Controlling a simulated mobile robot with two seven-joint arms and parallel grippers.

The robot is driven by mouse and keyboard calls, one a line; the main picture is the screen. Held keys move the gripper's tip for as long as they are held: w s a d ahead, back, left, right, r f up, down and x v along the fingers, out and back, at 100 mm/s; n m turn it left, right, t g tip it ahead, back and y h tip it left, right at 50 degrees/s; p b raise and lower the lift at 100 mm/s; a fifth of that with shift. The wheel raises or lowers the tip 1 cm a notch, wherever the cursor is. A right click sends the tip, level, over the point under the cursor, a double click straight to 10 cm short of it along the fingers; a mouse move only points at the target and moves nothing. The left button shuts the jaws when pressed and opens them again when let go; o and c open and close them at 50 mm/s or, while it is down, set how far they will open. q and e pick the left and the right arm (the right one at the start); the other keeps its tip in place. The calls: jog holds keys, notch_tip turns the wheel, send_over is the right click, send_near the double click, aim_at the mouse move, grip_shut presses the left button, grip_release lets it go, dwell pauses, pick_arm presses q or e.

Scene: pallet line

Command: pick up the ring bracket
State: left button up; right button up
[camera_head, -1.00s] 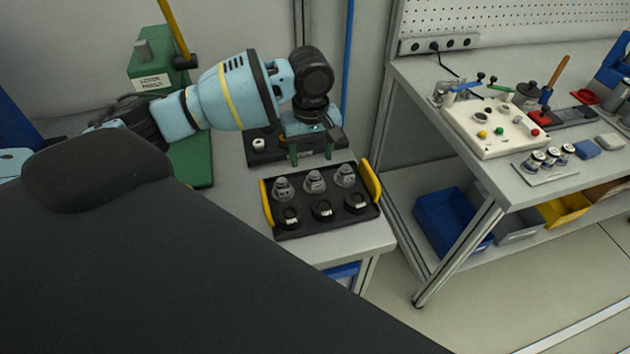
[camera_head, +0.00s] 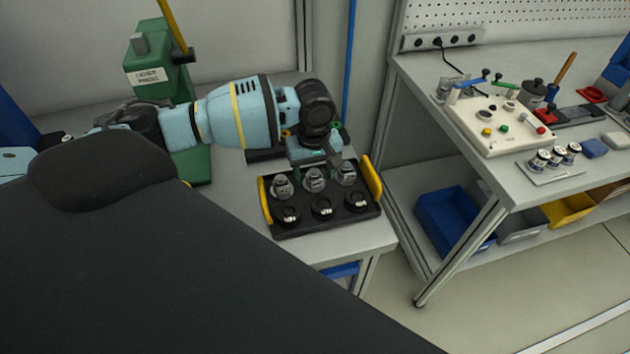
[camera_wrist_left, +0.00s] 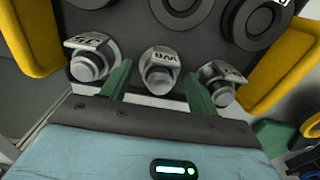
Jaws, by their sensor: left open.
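A black tray (camera_head: 342,218) with yellow end handles holds a back row of grey metal brackets and a front row of black round parts with dark centres. I cannot tell for sure which piece is the ring bracket. My left gripper (camera_head: 317,166) is open, over the back row. In the left wrist view, its green fingers (camera_wrist_left: 160,84) stand either side of the middle grey bracket (camera_wrist_left: 160,66), which has a labelled plate and a round boss; the jaws have not closed on it. The left grey bracket (camera_wrist_left: 90,58) and right grey bracket (camera_wrist_left: 219,82) sit just outside the fingers.
A green stand (camera_head: 160,75) rises behind my left arm. A dark holder (camera_head: 262,154) lies behind the tray, partly hidden. The right-hand bench carries a white button box (camera_head: 505,125) and small jars (camera_head: 555,157). The tray's yellow handles (camera_head: 371,177) stick up beside the brackets.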

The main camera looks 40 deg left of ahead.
pick_arm(q)
jog(key=shift+c, duration=0.4)
jog(key=c, duration=1.1)
pick_arm(e)
jog(key=shift+d, duration=0.15)
pick_arm(q)
jog(key=shift+o, duration=0.2)
